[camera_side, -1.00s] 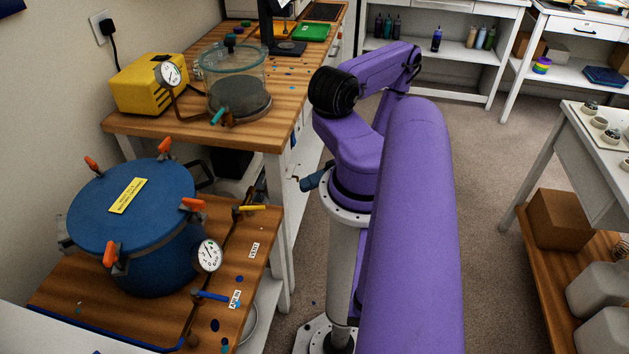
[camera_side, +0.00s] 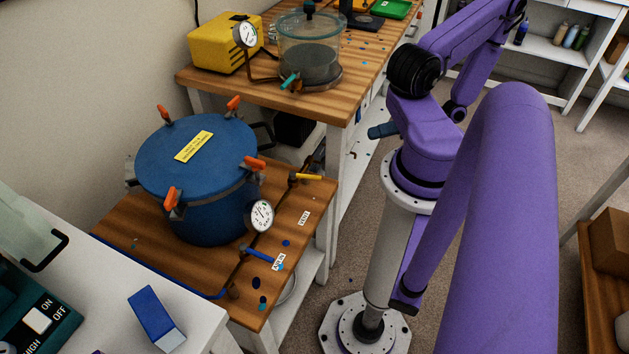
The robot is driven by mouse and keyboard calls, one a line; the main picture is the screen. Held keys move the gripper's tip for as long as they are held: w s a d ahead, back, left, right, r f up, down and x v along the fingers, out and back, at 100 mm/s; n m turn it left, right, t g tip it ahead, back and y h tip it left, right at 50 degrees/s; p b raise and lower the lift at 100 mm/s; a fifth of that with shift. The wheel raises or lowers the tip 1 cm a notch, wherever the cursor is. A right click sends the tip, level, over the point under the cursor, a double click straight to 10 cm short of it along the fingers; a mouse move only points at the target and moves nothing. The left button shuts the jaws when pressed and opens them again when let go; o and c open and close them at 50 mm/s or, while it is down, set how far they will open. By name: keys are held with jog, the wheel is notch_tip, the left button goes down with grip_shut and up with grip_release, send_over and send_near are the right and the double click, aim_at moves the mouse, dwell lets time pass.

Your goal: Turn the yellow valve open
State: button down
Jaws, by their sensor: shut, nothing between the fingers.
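The yellow valve has a small yellow handle (camera_side: 309,177) on the dark pipe beside the blue pressure pot (camera_side: 195,165). The handle points right, roughly across the line of the pipe. A label reading VENT (camera_side: 303,218) is on the wooden bench just below it. A second valve with a blue handle (camera_side: 259,255) sits nearer on the same pipe, by another label. My purple arm fills the right side, clear of the valve in the picture. My gripper is not in view.
A pressure gauge (camera_side: 261,215) stands between the two valves. Orange clamps ring the pot lid. Behind are a yellow pump (camera_side: 223,43) and a clear vacuum chamber (camera_side: 309,50). A white table (camera_side: 110,300) with a blue block (camera_side: 156,318) is in the left foreground.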

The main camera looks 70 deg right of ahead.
notch_tip(320, 180, up, 4)
jog(key=a+n+g+h, duration=0.1)
jog(key=a+n+g, duration=0.3)
jog(key=n+g, duration=0.55)
jog(key=a+r+n+g+h, duration=0.1)
jog(key=a+n+g, duration=0.4)
jog(key=n+g, duration=0.45)
jog(key=a+n+g+h, duration=0.1)
jog(key=a+n+g, duration=0.3)
jog(key=n+g, duration=0.5)
jog(key=w+a+n+t+h, duration=0.55)
jog(key=n+t+h, duration=0.35)
jog(key=n, duration=0.8)
jog(key=w+a+n+t+h, duration=0.4)
jog(key=a+n+t+h, duration=0.4)
jog(key=n, duration=0.9)
jog(key=t+h, duration=0.1)
send_near(306, 176)
jog(key=s+x, duration=0.1)
jog(key=x, duration=0.5)
jog(key=shift+s+d+f, duration=0.3)
jog(key=shift+f, duration=0.1)
